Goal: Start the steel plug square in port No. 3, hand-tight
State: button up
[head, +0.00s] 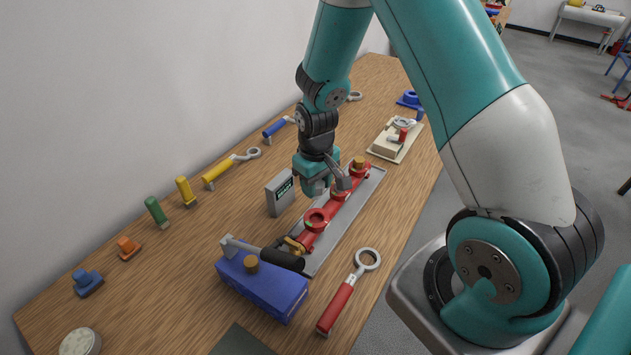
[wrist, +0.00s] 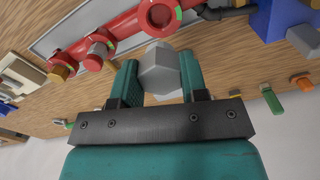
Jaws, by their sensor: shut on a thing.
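My gripper (head: 318,184) is low over the red pipe manifold (head: 305,240). In the wrist view its two teal fingers (wrist: 158,88) are shut on a grey hexagonal steel plug (wrist: 158,58). The held plug appears apart from the manifold, which lies beyond it in the wrist view (wrist: 128,30). One manifold port (wrist: 158,14) looks open, with a green mark; its red ring also shows in the head view (head: 317,217). Another port carries a grey fitting (wrist: 98,50), and the end one a brass-coloured piece (wrist: 62,72). I cannot read the port numbers.
The manifold lies in a grey tray (head: 348,217). In front are a blue block (head: 262,288) with a black-handled tool (head: 270,255) and a red-handled ring tool (head: 342,298).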

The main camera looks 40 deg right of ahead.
jog(key=shift+f+b, duration=2.65)
jog(key=shift+f, duration=0.85)
jog(key=shift+s+f+b, duration=0.1)
jog(key=shift+f+b, duration=0.7)
jog(key=shift+f, duration=0.35)
jog(key=m, duration=0.3)
jog(key=shift+r, duration=0.1)
jog(key=m, duration=0.3)
jog(key=shift+m, duration=0.3)
jog(key=m, duration=0.3)
